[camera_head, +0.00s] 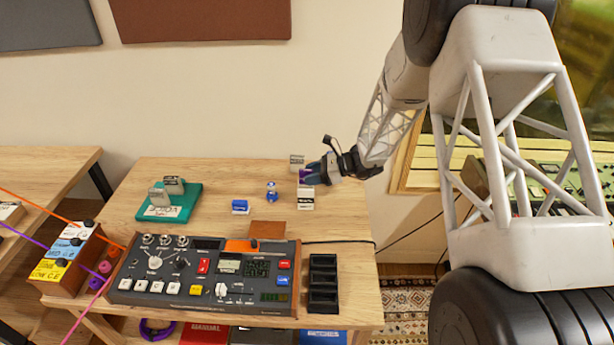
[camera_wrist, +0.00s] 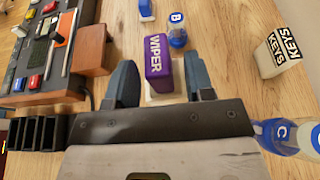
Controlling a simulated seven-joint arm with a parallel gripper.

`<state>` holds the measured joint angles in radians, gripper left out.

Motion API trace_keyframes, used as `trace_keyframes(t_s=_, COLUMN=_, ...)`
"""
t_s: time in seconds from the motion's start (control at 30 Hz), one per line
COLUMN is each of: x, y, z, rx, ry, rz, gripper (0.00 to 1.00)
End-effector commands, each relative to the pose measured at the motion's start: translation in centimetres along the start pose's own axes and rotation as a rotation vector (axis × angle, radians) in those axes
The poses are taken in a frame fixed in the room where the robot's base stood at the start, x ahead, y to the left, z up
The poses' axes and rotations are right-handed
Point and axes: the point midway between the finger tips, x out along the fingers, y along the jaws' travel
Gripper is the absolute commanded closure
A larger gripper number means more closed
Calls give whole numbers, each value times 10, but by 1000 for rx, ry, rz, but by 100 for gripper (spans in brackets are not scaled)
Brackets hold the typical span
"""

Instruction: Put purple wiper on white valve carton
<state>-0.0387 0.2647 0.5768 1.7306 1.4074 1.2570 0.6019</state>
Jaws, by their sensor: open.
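The purple wiper (camera_wrist: 158,56), a block lettered WIPER, stands between the two fingers of my gripper (camera_wrist: 160,68) in the wrist view. The fingers are apart, with a gap on each side of the wiper. A white carton (camera_wrist: 162,98) shows partly beneath the wiper. In the head view, my gripper (camera_head: 311,172) is over the right back of the table, and the purple wiper (camera_head: 303,176) shows at its fingers. The white valve carton (camera_head: 306,204) is just below there. The wiper appears to sit on the carton, but the contact is partly hidden.
A KEYS carton (camera_wrist: 270,62) and a blue-capped C bottle (camera_wrist: 273,131) stand near my gripper. A B bottle (camera_head: 271,190) and a blue box (camera_head: 240,207) are to its left. A green tray (camera_head: 184,211), console (camera_head: 205,268) and black bin (camera_head: 323,284) occupy the table.

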Motion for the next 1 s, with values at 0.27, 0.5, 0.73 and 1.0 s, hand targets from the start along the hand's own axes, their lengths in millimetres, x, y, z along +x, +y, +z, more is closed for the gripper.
trace_keyframes(t_s=0.27, x=-43, y=0, z=-1, rx=1, ry=0, rz=-4, gripper=51)
trace_keyframes(t_s=0.5, x=-78, y=0, z=0, rx=0, ry=0, rz=-2, gripper=51)
trace_keyframes(t_s=0.73, x=-96, y=0, z=0, rx=1, ry=-1, rz=-1, gripper=51)
trace_keyframes(t_s=1.0, x=-100, y=0, z=0, rx=1, ry=0, rz=0, gripper=51)
